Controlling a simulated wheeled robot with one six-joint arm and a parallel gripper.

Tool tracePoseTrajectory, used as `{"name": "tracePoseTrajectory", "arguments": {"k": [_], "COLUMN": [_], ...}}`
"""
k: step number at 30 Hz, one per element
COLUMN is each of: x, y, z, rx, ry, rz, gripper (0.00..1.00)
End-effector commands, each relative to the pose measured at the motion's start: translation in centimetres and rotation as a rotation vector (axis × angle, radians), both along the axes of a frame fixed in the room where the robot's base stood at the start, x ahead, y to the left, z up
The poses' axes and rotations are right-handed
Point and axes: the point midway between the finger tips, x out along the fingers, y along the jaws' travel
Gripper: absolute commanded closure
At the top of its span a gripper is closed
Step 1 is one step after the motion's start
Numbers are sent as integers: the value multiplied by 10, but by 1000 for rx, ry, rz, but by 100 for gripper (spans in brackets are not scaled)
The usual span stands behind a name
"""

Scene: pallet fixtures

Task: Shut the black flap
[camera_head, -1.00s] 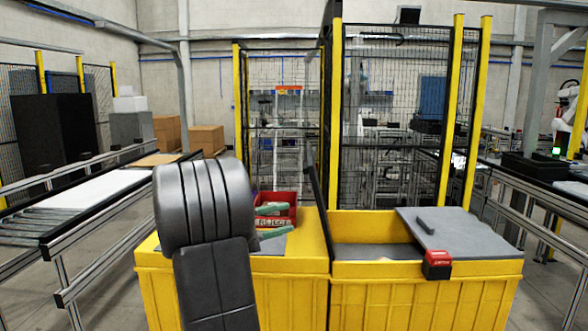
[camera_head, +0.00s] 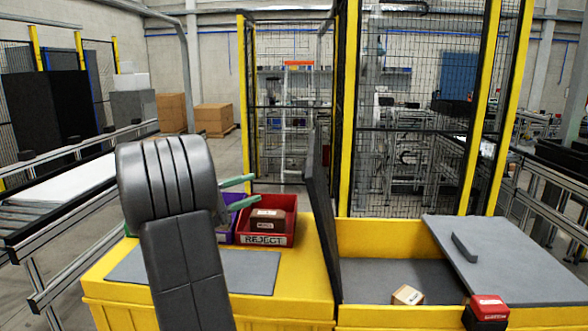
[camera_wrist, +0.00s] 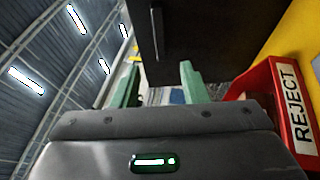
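The black flap (camera_head: 317,190) stands upright, seen nearly edge-on, at the left side of the open yellow bin (camera_head: 380,238). In the wrist view the flap (camera_wrist: 215,35) fills the upper middle as a dark panel with a long bar handle (camera_wrist: 157,32). My gripper (camera_head: 254,189) has green fingers pointing right toward the flap, above the red reject bin. In the wrist view the gripper's fingers (camera_wrist: 160,78) are spread with nothing between them. No contact with the flap shows.
A grey panel with a handle (camera_head: 510,262) covers the bin's right part. A small tan box (camera_head: 407,295) lies inside. A red-and-black block (camera_head: 488,308) is on the front rim.

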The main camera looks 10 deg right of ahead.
Motion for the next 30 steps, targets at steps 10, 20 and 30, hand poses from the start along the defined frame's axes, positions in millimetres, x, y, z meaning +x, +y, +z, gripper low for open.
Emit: {"name": "tracePoseTrajectory", "arguments": {"k": [10, 20, 30], "x": [7, 14, 16], "y": [-66, -116, -126], "z": [19, 29, 29], "rx": [0, 1, 0], "ry": [1, 1, 1], "rz": [-5, -2, 0], "gripper": [60, 60, 60]}}
